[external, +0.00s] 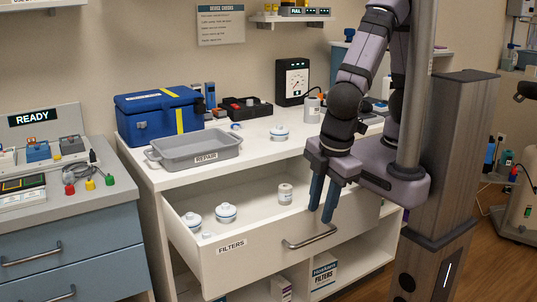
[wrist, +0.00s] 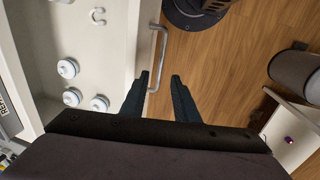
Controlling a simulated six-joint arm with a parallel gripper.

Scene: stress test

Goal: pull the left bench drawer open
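The white bench drawer labelled FILTERS (external: 255,262) stands pulled out from the bench, with its inside showing. White round lidded pots (external: 226,212) and a small jar (external: 285,193) are in it. Its metal bar handle (external: 310,238) is on the front panel; the handle also shows in the wrist view (wrist: 163,45). My gripper (external: 320,212) is above the handle near the drawer front, with its dark blue fingers pointing down. In the wrist view my gripper (wrist: 160,77) is open, with a gap between the fingertips. The handle's near end shows in that gap; whether a finger touches it I cannot tell.
On the bench top stand a grey REPAIR tray (external: 168,158), a blue case (external: 150,128) and a black gauge box (external: 292,82). An open shelf with boxes (external: 324,272) lies under the drawer. A blue-fronted cabinet (external: 60,255) stands at left.

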